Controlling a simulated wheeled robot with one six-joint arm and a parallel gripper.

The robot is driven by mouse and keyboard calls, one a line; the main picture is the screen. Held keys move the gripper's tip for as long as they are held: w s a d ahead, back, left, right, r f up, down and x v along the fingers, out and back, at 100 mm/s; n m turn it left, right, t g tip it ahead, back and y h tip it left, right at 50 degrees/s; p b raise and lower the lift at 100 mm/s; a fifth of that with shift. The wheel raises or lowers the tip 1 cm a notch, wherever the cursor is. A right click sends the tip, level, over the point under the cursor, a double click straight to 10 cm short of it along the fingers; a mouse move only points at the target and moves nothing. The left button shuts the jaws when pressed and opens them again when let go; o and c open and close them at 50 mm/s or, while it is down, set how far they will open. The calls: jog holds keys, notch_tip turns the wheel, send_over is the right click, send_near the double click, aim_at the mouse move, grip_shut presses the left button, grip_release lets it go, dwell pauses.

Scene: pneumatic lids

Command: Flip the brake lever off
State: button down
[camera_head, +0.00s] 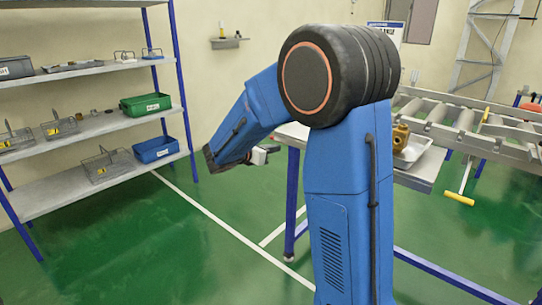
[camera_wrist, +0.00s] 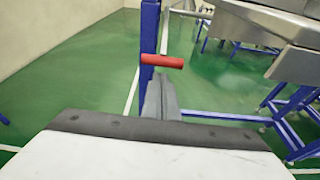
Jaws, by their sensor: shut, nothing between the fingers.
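A red cylindrical handle (camera_wrist: 162,61), which looks like the brake lever's grip, lies crosswise in the wrist view in front of a blue post. My gripper's grey fingers (camera_wrist: 158,82) are closed together, with their tips just below the handle. I cannot tell whether they touch it. The lever's shaft and pivot are not clear. In the head view my gripper (camera_head: 258,156) is small, at the end of my blue arm, left of the workbench. The lever is too small there to make out for sure.
The workbench (camera_head: 426,173) stands behind my arm, bearing a brass-coloured part (camera_head: 400,139) and a pale tray (camera_head: 414,151). A roller conveyor (camera_head: 458,125) is at right, with a yellow-handled lever (camera_head: 459,199) hanging below. Shelving (camera_head: 103,126) stands at left. Green floor between is clear.

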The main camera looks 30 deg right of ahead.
jog(key=shift+r, duration=0.45)
